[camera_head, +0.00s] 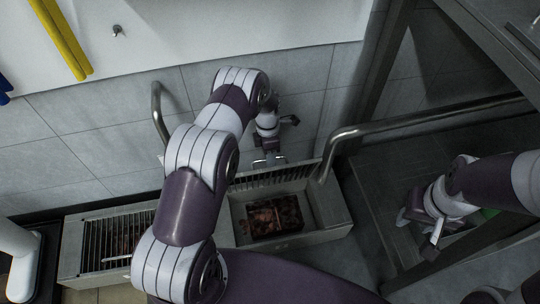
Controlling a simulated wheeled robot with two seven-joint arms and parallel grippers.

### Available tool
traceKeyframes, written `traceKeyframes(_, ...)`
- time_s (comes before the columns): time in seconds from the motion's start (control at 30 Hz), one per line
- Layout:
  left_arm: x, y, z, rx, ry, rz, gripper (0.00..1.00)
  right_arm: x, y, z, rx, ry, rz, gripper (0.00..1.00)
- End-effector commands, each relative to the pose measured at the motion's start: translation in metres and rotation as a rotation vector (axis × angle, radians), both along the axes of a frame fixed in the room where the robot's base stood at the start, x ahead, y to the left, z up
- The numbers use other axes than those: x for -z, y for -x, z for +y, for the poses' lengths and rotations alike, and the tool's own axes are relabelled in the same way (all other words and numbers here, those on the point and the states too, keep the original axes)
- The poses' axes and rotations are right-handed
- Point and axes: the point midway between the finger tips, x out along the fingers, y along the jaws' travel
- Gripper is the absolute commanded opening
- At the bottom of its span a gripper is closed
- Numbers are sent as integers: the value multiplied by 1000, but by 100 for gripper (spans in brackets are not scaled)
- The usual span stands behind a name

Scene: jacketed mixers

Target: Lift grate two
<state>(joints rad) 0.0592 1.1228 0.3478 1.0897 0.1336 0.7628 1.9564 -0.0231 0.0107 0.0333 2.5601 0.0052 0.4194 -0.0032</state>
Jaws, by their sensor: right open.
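One barred grate (272,177) stands tilted up along the back edge of the right-hand basin (232,212), leaving the basin uncovered with a dark reddish-brown mass (272,217) inside. Another grate (100,238) lies flat over the left-hand basin. No labels show which one is grate two. My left gripper (269,160) points down at the top edge of the raised grate; the fingers are too small to tell whether they grip it. My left arm hides the area between the basins. My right gripper (421,228) is open, away to the right, beside a metal frame.
Curved metal pipe rails rise behind the left basin (158,108) and beside the right basin (340,137). A metal shelf frame (383,75) stands at the right. A green thing (489,213) shows partly behind my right arm. A tiled wall closes the back.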

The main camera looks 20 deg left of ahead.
Motion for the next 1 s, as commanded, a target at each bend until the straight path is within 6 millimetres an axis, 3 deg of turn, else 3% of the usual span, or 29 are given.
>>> traceKeyframes(0.4, -70, -12, 6, 0, 0, -2, 36, -32, 0, 0, 0, 0, 0, 43)
traceKeyframes(1.0, -72, -12, 6, 1, 0, 0, 36, -31, 0, 0, 0, 0, 0, 43)
